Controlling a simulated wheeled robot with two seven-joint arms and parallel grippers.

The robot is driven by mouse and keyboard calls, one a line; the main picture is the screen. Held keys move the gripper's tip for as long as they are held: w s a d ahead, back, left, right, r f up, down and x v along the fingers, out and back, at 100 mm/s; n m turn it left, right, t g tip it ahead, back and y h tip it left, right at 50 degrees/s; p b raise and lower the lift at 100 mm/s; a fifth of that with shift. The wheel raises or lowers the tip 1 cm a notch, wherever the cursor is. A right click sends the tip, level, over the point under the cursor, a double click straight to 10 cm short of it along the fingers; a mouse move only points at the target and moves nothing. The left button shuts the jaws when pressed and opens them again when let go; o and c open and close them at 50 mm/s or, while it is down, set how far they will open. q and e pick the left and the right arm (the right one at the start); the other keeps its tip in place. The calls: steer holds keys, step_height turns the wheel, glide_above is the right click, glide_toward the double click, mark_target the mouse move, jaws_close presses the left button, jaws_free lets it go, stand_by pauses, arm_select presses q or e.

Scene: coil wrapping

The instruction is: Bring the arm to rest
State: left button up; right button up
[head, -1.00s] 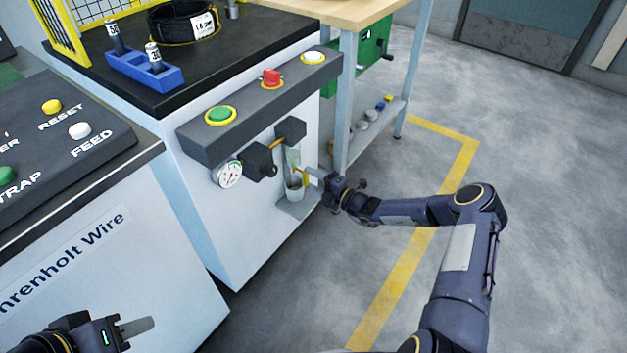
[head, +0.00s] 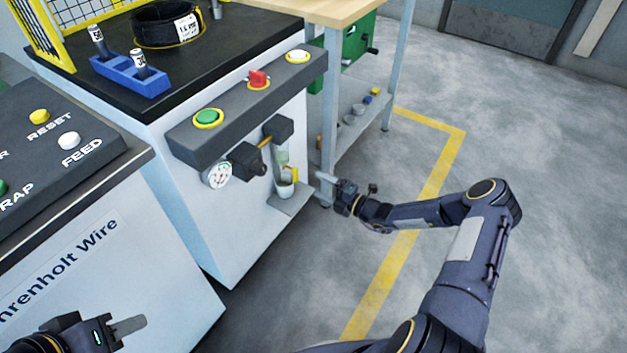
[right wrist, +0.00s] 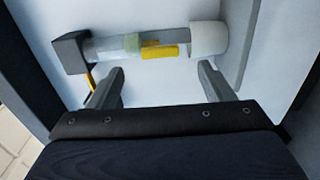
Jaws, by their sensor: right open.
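My right gripper (head: 326,177) is in front of the white machine's front face, to the right of a clear tube (head: 281,160) with a yellow part (head: 291,175) and a white cup (head: 285,189) at its lower end. In the right wrist view its two fingers (right wrist: 162,88) are spread with nothing between them. The tube (right wrist: 115,47) lies beyond the fingertips, apart from them. My left gripper (head: 128,326) is at the lower left, in front of the lettered cabinet. Only its side shows, so its opening is unclear.
The machine carries a button bar (head: 250,100), a pressure gauge (head: 217,175) and a small shelf (head: 295,203) under the cup. A wooden-topped bench (head: 310,10) stands behind. A black coil (head: 165,25) and blue rack (head: 130,76) sit on top. The floor at right is open.

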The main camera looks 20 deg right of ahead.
steer(key=shift+s+d, duration=0.15)
stand_by(0.3)
steer(key=s+a+r+n+g, duration=0.4)
steer(key=s+r+n+g, duration=0.15)
steer(key=r+n, duration=0.55)
steer(key=s+a+r+n+g, duration=0.45)
steer(key=s+r+n, duration=0.35)
steer(key=n, duration=0.5)
steer(key=s+d+r+n+h, duration=0.1)
steer(key=s+r+n+h, duration=0.15)
steer(key=s+n, duration=0.5)
steer(key=s+d+r+n+t+h, duration=0.1)
steer(key=s+d+r+n+h, duration=0.15)
steer(key=s+n, duration=0.45)
steer(key=s+d+r+n+h, duration=0.1)
steer(key=s+r+n+h, duration=0.15)
steer(key=s+n, duration=0.45)
step_height(320, 180, up, 27)
steer(key=s+p, duration=0.1)
steer(key=p, duration=2.6)
steer(key=shift+s+r, duration=0.15)
steer(key=shift+s, duration=0.1)
